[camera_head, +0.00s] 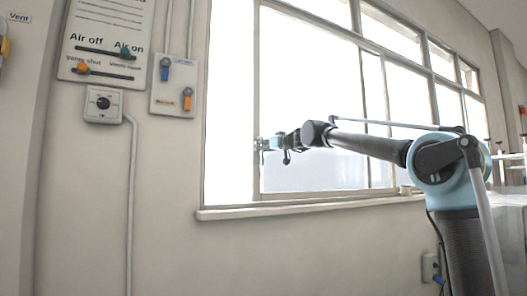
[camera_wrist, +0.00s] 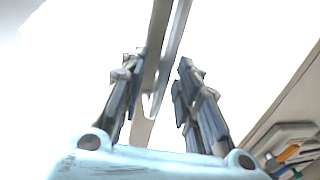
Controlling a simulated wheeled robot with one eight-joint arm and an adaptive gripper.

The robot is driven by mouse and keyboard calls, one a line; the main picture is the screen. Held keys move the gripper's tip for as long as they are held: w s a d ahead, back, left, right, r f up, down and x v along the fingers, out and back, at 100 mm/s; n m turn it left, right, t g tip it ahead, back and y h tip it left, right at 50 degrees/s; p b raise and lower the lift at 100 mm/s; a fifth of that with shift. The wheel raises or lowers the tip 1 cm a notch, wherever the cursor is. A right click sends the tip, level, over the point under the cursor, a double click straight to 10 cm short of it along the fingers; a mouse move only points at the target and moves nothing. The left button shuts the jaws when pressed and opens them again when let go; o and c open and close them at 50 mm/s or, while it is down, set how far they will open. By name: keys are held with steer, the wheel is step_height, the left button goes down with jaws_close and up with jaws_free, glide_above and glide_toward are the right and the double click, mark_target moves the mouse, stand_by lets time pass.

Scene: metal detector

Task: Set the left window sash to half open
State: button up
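The left window sash (camera_head: 257,90) shows in the head view as a thin upright grey stile with a pale pane to its right. A bright strip without visible glass tint lies between this stile and the left window jamb. My gripper (camera_head: 264,145) is at the stile, about mid-height. In the wrist view my gripper (camera_wrist: 158,78) is open, with one finger on each side of the grey upright bar (camera_wrist: 157,45) of the sash. The left finger looks close to the bar; a gap shows at the right finger. Whether either touches cannot be told.
The window sill (camera_head: 310,206) runs below the window. A panel with air and vent sliders (camera_head: 105,50), a switch box (camera_head: 103,104) and a plate with blue and orange levers (camera_head: 175,86) are on the wall at left. A small object (camera_head: 405,190) sits on the sill.

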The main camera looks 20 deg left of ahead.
steer(key=shift+s+d, duration=0.1)
steer(key=v, duration=1.1)
steer(key=shift+d, duration=0.35)
stand_by(0.4)
steer(key=s+d+f+m+g+h, duration=0.1)
steer(key=s+d+f+h, duration=0.3)
steer(key=d+f, duration=0.8)
steer(key=s+d+f+m+g+h, duration=0.15)
steer(key=s+d+f, duration=0.55)
steer(key=f, duration=0.8)
steer(key=s+d+f+m+g+h, duration=0.1)
steer(key=s+d+f+m+h, duration=0.2)
steer(key=d+f, duration=0.95)
steer(key=s+d+f+m+g+h, duration=0.1)
steer(key=s+d+f+m+h, duration=0.1)
steer(key=s+d+f, duration=0.4)
steer(key=s+d+f+m+g+h, duration=0.1)
steer(key=s+d+f, duration=0.5)
steer(key=f, duration=0.6)
steer(key=s+d+f+m+g+h, duration=0.1)
steer(key=s+d+f+m+h, duration=0.2)
steer(key=s+d+f, duration=0.3)
step_height(320, 180, down, 4)
steer(key=shift+s+d+f+h, duration=0.1)
steer(key=shift+s+d+h, duration=0.25)
steer(key=shift+d+h, duration=0.4)
